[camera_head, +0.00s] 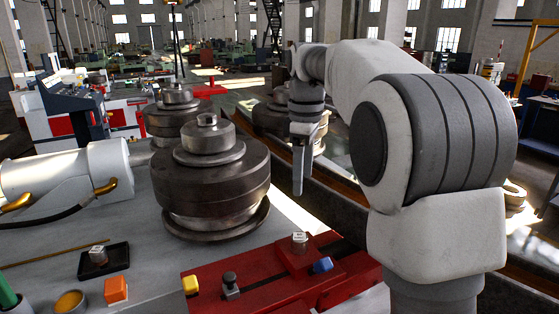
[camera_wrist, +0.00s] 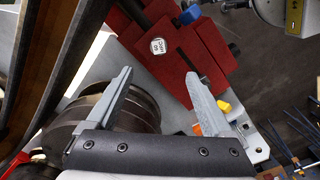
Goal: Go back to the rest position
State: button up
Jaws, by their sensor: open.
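My gripper (camera_head: 299,170) hangs from my white and grey arm in the middle of the head view, pointing down, to the right of the large steel roller (camera_head: 210,185). In the wrist view my gripper (camera_wrist: 160,85) shows two grey fingers spread wide apart with nothing between them. It is raised above the machine and touches nothing that I can see. A red slide block (camera_head: 285,275) with a small marked metal piece (camera_head: 300,238) on it lies at the front; the same block (camera_wrist: 200,50) shows beyond the fingers in the wrist view.
A black pad (camera_head: 104,261) with a small metal piece, an orange block (camera_head: 116,289), a yellow block (camera_head: 190,285) and a blue block (camera_head: 323,265) are at the front. A white cylinder (camera_head: 70,170) lies at left. More rollers (camera_head: 172,115) stand behind.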

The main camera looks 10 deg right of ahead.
jog(key=s+m+t, duration=0.3)
jog(key=s+m, duration=0.4)
jog(key=s, duration=0.8)
jog(key=s+f+m+t+b, duration=0.1)
jog(key=s+f+m, duration=0.4)
jog(key=s, duration=0.6)
notch_tip(320, 180, down, 3)
jog(key=shift+s+r+t, duration=0.15)
jog(key=shift+s+t, duration=0.1)
jog(key=shift+t, duration=0.45)
